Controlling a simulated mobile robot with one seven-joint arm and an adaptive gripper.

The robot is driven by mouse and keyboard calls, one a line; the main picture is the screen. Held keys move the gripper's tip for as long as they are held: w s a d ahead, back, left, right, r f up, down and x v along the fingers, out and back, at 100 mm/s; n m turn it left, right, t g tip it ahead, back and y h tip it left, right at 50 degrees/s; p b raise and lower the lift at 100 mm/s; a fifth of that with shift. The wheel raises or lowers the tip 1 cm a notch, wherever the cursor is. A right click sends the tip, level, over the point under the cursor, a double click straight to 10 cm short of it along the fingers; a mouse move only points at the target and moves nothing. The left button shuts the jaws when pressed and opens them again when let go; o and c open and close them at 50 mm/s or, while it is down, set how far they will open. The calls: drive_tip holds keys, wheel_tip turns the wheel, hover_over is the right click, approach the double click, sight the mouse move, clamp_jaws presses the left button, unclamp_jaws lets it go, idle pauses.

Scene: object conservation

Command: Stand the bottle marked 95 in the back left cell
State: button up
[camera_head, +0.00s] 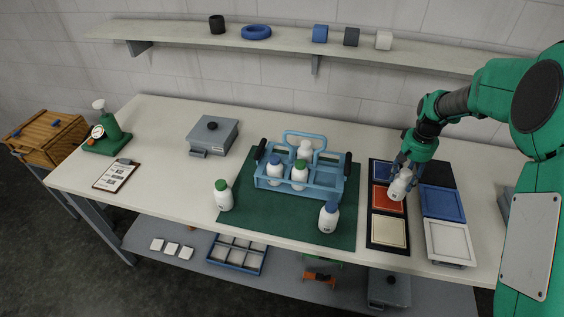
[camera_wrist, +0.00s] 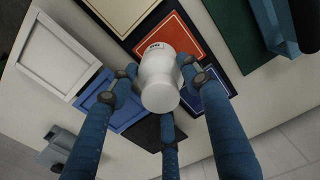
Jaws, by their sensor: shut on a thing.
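My gripper (camera_head: 402,172) is shut on a white bottle (camera_head: 398,188), held over the panels at the right of the bench. In the wrist view my fingers (camera_wrist: 160,88) close around this white bottle (camera_wrist: 158,80); its dark marking is too small to read surely. A light-blue bottle carrier (camera_head: 325,189) stands left of my gripper on a green mat (camera_head: 270,230). It holds a blue-capped bottle (camera_head: 273,172) at front left, a green-capped bottle (camera_head: 299,176) at front middle and a white-capped bottle (camera_head: 305,150) behind. No bottle shows at its back left.
The carrier's raised handle (camera_head: 305,135) and black side grips stick up. A grey box (camera_head: 213,136) stands further left. A shelf (camera_head: 280,42) runs above the back.

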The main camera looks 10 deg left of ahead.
drive_tip(key=w+a+r+n+p, duration=0.1)
drive_tip(key=w+a+r+p, duration=0.1)
drive_tip(key=w+a+r, duration=0.5)
drive_tip(key=w+a+r+n+p, duration=0.1)
drive_tip(key=w+a+r+p, duration=0.1)
drive_tip(key=w+a, duration=0.65)
drive_tip(key=s+a+r+n+p, duration=0.1)
drive_tip(key=a+p, duration=0.4)
drive_tip(key=a, duration=1)
drive_tip(key=s+a+r+n+p, duration=0.2)
drive_tip(key=a+p, duration=0.4)
drive_tip(key=a, duration=1)
drive_tip(key=shift+s+r, duration=0.65)
drive_tip(key=shift+r, duration=0.25)
drive_tip(key=shift+d+f, duration=0.1)
wheel_tip(320, 180, down, 14)
drive_tip(key=p, duration=0.1)
drive_tip(key=shift+p, duration=0.35)
drive_tip(key=shift+f+p, duration=0.3)
drive_tip(key=shift+f, duration=1.6)
